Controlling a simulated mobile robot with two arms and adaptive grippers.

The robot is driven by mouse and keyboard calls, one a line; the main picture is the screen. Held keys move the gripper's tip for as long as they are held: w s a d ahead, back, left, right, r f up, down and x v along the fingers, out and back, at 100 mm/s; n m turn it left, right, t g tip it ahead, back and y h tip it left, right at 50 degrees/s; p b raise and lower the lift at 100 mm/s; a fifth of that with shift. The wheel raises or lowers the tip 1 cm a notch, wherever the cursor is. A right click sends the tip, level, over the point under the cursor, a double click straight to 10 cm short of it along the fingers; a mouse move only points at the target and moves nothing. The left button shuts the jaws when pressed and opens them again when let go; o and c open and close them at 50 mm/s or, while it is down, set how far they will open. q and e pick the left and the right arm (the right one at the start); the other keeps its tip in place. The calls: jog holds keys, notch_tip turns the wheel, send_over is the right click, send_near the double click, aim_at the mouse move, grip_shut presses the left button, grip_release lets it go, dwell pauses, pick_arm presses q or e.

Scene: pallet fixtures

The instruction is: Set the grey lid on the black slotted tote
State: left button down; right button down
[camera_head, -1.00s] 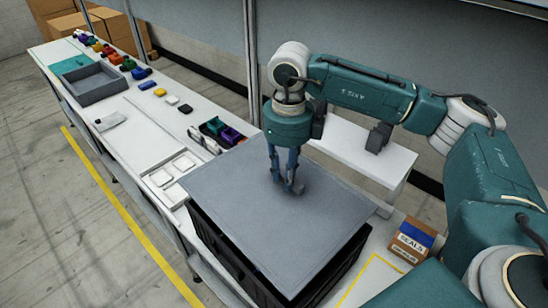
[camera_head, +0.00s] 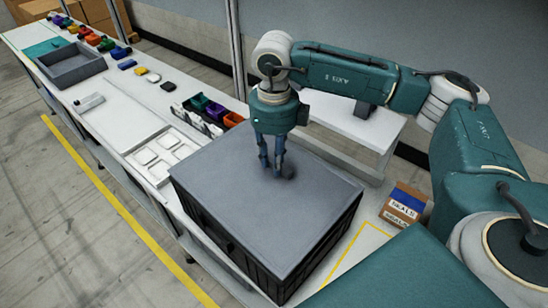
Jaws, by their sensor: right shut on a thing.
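The flat grey lid (camera_head: 235,210) lies over the top of the black slotted tote (camera_head: 318,246). Its edges line up closely with the tote's rim, and it looks level. From this angle I cannot tell whether it is fully seated all round. My right gripper (camera_head: 273,172) points down at the middle of the lid. It is shut on the lid, at a small dark grip there that the fingers partly hide. The tote's inside is hidden under the lid. My left gripper is not in view.
The tote stands on a long white bench beside white square pads (camera_head: 165,152) and several small coloured bins (camera_head: 215,112). A SEALS box (camera_head: 403,205) is at the right, near a yellow outline (camera_head: 350,255). A grey tray (camera_head: 72,65) sits farther back.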

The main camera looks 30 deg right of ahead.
pick_arm(q)
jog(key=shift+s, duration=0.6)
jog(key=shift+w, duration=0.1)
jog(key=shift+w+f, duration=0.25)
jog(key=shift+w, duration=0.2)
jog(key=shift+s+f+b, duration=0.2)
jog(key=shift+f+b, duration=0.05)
jog(key=shift+b, duration=0.2)
dwell(0.3)
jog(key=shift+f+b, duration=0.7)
pick_arm(e)
jog(key=shift+f, duration=0.7)
